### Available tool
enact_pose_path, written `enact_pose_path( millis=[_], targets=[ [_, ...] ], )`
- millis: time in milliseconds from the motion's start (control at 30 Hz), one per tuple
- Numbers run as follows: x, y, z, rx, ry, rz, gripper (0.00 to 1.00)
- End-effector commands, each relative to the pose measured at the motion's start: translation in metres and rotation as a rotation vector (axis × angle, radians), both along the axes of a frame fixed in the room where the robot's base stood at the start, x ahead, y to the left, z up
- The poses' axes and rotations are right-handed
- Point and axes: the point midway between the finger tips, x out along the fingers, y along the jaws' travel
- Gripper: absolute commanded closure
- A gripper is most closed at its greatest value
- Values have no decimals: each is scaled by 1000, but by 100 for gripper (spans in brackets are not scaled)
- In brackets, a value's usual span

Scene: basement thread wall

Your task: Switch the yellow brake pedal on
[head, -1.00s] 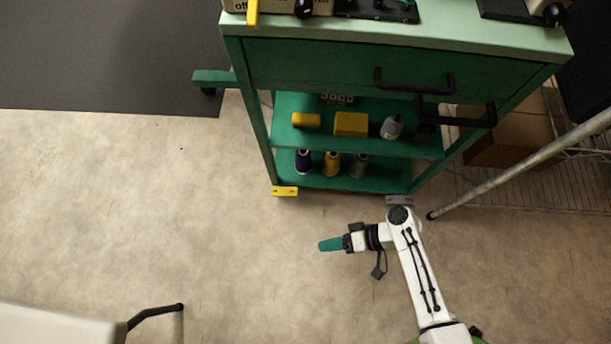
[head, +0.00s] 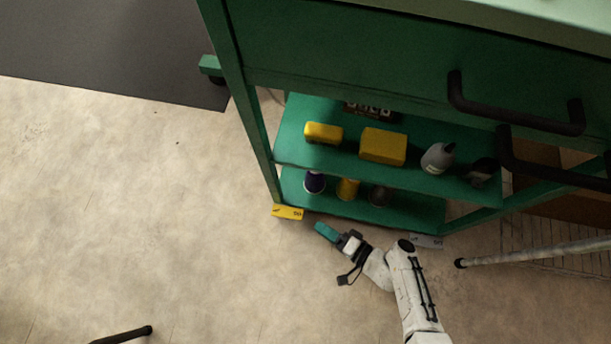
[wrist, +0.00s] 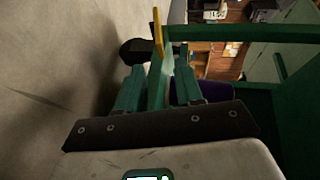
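The yellow brake pedal (head: 288,212) sticks out at floor level from the foot of the green cart's left front leg. Small dark marks show on its top. In the wrist view the yellow pedal (wrist: 158,34) appears as a thin upright strip ahead of the fingers. My gripper (head: 325,231) is low, just right of and in front of the pedal, apart from it. In the wrist view my gripper (wrist: 158,82) has its two teal fingers spread, with a green cart part visible between them and nothing clearly held.
A grey pedal (head: 427,241) sits at the right front leg, close to my arm. The cart's lower shelf (head: 410,214) holds thread spools; the shelf above holds yellow boxes and a grey bottle. A metal pole (head: 530,252) lies to the right.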

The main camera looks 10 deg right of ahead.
Motion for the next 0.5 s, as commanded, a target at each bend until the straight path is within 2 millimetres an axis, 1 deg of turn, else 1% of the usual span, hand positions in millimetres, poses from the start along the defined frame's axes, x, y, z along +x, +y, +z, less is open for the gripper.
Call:
enact_pose_path(
  millis=[33, 233, 333, 500],
  targets=[
    [7, 7, -5, 1, -1, 3, 64],
    [30, 33, -12, 0, -1, 4, 64],
    [39, 42, -14, 0, -1, 3, 64],
    [47, 51, -16, -1, 1, 3, 64]
  ],
)
